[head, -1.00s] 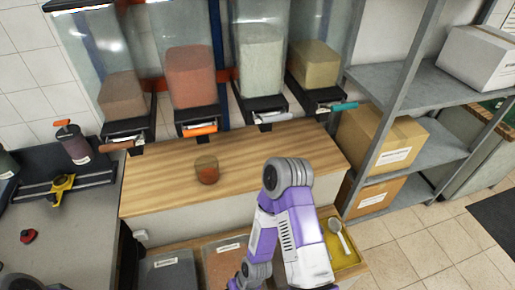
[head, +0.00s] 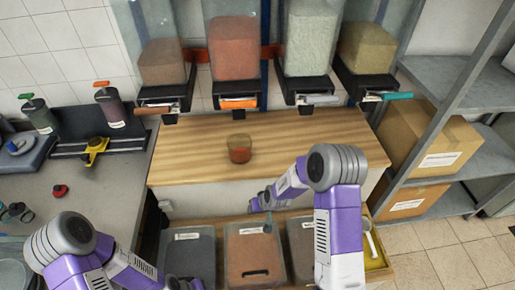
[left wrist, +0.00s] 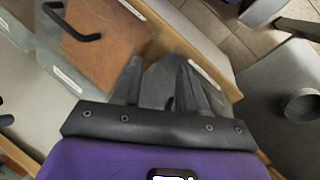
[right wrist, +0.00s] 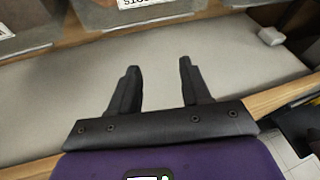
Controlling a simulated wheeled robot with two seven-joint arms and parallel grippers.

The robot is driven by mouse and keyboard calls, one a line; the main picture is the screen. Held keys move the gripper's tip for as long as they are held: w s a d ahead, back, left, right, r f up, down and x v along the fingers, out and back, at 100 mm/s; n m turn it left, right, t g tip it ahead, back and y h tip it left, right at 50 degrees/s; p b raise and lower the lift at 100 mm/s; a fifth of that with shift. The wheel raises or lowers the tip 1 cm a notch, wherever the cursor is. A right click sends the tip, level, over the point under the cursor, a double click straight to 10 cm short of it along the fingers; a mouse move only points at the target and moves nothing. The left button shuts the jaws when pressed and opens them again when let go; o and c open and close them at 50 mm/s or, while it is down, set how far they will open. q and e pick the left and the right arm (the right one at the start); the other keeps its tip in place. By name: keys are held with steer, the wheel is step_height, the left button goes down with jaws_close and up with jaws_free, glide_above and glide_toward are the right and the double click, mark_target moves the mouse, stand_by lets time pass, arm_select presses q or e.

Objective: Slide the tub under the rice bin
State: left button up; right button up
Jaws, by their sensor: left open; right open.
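The tub (head: 240,149) is a small clear round container with reddish-brown contents. It stands upright on the wooden counter (head: 190,150), in front of the orange-handled dispenser. The bin with pale, rice-like grain (head: 311,40) hangs right of it, with a grey handle (head: 318,99) on its black outlet; its label is not readable. The tub is not under that outlet. My right gripper is open and empty in the right wrist view (right wrist: 158,72), by the counter's pale front. My left gripper is open and empty in the left wrist view (left wrist: 160,66), low near the lidded bins. Neither touches the tub.
Other dispensers hold brown (head: 162,62), red (head: 233,48) and yellowish (head: 366,48) contents. Lidded bins (head: 254,252) line the low shelf. A grey side table (head: 90,190) stands left, shelving with cardboard boxes (head: 436,140) right. The counter around the tub is clear.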

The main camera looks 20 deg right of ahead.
steer(key=w+d+r+t+b, duration=0.2)
steer(key=w+d+r+b, duration=0.1)
steer(key=w+r, duration=0.65)
steer(key=n+t+h+b, duration=0.1)
steer(key=n+t+b, duration=0.1)
steer(key=t, duration=0.1)
glide_toward(247, 142)
steer(key=a+r+v, duration=0.1)
steer(key=v, duration=0.4)
arm_select(q)
step_height(247, 142, down, 6)
steer(key=shift+r, duration=0.1)
arm_select(e)
steer(key=shift+w+d+f, duration=0.3)
steer(key=shift+d, duration=0.15)
arm_select(q)
steer(key=shift+f+b, duration=0.65)
steer(key=shift+f, duration=0.3)
arm_select(e)
steer(key=x, duration=1.2)
steer(key=shift+s+f, duration=0.1)
steer(key=shift+f, duration=0.15)
steer(key=shift+c, duration=0.4)
steer(key=shift+d, duration=0.1)
jaws_close()
